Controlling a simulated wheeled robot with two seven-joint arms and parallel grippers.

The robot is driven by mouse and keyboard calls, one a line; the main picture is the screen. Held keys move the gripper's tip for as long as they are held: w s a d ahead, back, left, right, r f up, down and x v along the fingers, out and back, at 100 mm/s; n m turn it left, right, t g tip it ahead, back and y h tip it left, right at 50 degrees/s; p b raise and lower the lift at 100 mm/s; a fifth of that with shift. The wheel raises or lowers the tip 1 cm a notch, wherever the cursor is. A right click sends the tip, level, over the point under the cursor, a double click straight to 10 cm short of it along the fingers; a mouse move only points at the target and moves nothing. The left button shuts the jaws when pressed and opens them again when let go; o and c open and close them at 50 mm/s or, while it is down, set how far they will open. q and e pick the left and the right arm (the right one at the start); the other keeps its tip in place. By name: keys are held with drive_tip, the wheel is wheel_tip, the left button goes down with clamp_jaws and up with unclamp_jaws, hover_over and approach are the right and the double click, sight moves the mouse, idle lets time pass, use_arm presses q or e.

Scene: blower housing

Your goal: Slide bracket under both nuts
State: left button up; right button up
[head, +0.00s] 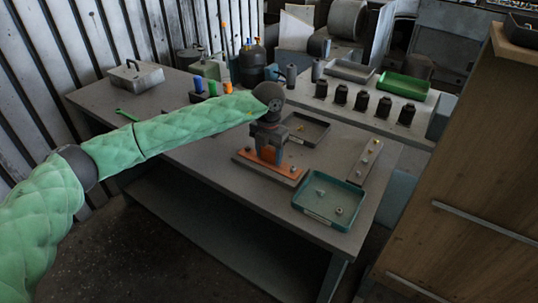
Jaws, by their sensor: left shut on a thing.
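The orange bracket (283,170) lies low along a dark base plate (242,163) on the grey workbench, with an orange upright part between my fingers. My left gripper (267,155) points down from above and is shut on this upright part. A small nut or bolt head shows near each end of the bracket, one at the left (247,149) and one at the right (293,169). At this size I cannot tell whether the bracket's ends sit under them. The gripper hides the bracket's middle. My right gripper is not in view.
A teal tray (305,206) with small parts stands close in front on the right. A dark tray (322,141) lies behind the gripper. A grey bar (366,163) with small fasteners lies at the right. The bench's left front (195,148) is clear.

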sight(269, 148)
use_arm(q)
drive_tip(key=o, duration=1.2)
drive_tip(key=shift+s+f, duration=0.15)
drive_tip(key=shift+f, duration=0.2)
drive_tip(key=shift+c, duration=0.2)
drive_tip(key=shift+o, duration=0.8)
drive_tip(key=o, duration=0.4)
drive_tip(key=shift+r, duration=0.1)
drive_tip(key=shift+o, duration=0.2)
drive_tip(key=shift+r, duration=0.1)
drive_tip(key=shift+r+p, duration=0.6)
drive_tip(key=shift+r, duration=3.35)
